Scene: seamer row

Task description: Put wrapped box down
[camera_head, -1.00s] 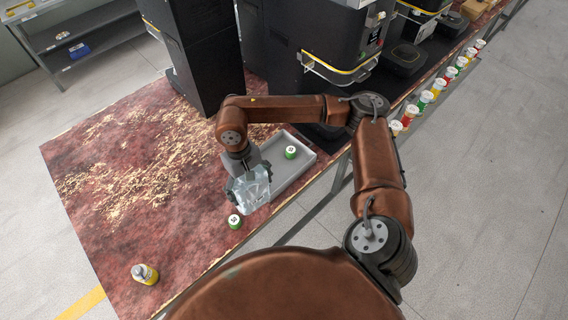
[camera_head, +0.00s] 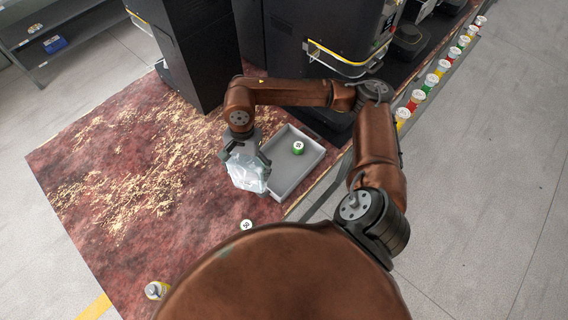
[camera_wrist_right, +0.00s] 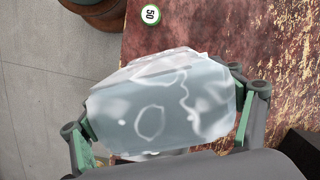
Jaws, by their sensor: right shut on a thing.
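The wrapped box (camera_head: 246,172) is a pale, shiny, translucent-wrapped block. My right gripper (camera_head: 243,153) is shut on it, above the worn red tabletop (camera_head: 150,200), just left of the grey tray. In the right wrist view the wrapped box (camera_wrist_right: 160,105) fills the space between the two fingers of the right gripper (camera_wrist_right: 165,120). I cannot tell whether its underside touches the table. My left gripper is not in view.
A grey tray (camera_head: 310,166) holds a green can (camera_head: 298,148). Black machines (camera_head: 350,40) stand behind. Several coloured cans line the right edge. The table's left part is clear.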

